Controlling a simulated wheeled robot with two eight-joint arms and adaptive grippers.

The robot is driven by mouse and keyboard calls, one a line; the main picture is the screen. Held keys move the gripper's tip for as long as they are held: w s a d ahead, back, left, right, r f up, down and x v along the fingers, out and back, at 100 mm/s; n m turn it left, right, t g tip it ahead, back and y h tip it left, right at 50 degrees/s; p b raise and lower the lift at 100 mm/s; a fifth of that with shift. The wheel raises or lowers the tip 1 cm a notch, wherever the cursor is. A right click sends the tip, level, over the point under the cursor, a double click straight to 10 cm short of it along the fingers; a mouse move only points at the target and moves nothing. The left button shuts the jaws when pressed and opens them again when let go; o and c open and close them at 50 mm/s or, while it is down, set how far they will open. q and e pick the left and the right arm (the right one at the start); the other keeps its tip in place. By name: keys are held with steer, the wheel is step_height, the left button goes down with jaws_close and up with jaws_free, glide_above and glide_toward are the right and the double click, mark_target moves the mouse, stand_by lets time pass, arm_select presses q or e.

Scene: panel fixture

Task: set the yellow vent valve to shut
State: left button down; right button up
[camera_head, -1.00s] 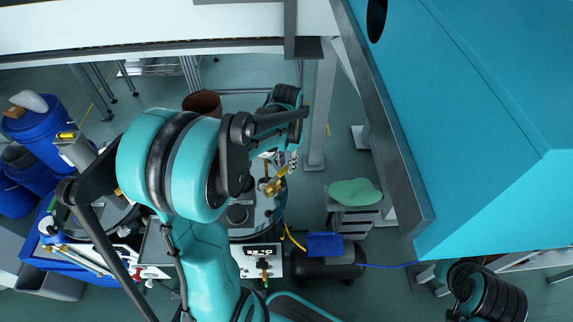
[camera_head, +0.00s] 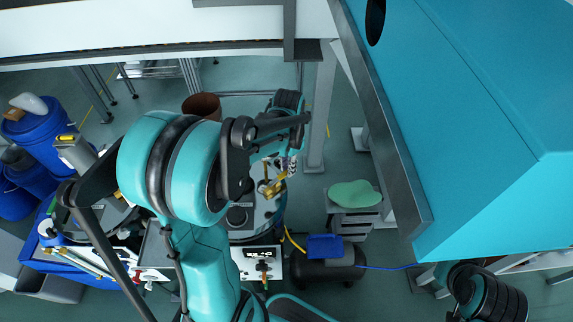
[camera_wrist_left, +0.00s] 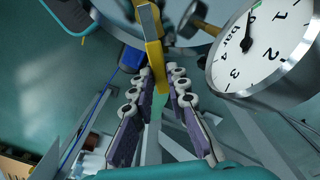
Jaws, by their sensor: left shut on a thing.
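The yellow vent valve (camera_head: 274,186) stands on the round vessel top (camera_head: 262,212) in the head view, partly hidden by my left arm. In the left wrist view its yellow lever (camera_wrist_left: 155,62) reaches down from the top to my fingertips. My left gripper (camera_wrist_left: 158,88) is shut on the end of this lever, one purple-padded finger on each side. In the head view the left gripper (camera_head: 289,166) is small, just above and to the right of the valve. My right gripper is out of view.
A pressure gauge (camera_wrist_left: 265,45) is close to the right of the lever in the wrist view. A brass fitting (camera_wrist_left: 203,18) lies between them. A panel with a small display (camera_head: 258,262) stands below the vessel.

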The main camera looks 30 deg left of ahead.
arm_select(q)
steer(key=s+d+m+p, duration=0.1)
steer(key=s+d+m, duration=0.3)
steer(key=m, duration=1.2)
steer(key=shift+s+m+p, duration=0.35)
steer(key=shift+s+m, duration=0.05)
steer(key=shift+s, duration=1.45)
steer(key=c, duration=1.8)
jaws_free()
steer(key=shift+o, duration=0.2)
steer(key=shift+r, duration=0.1)
step_height(320, 180, up, 12)
steer(key=shift+s+d, duration=0.1)
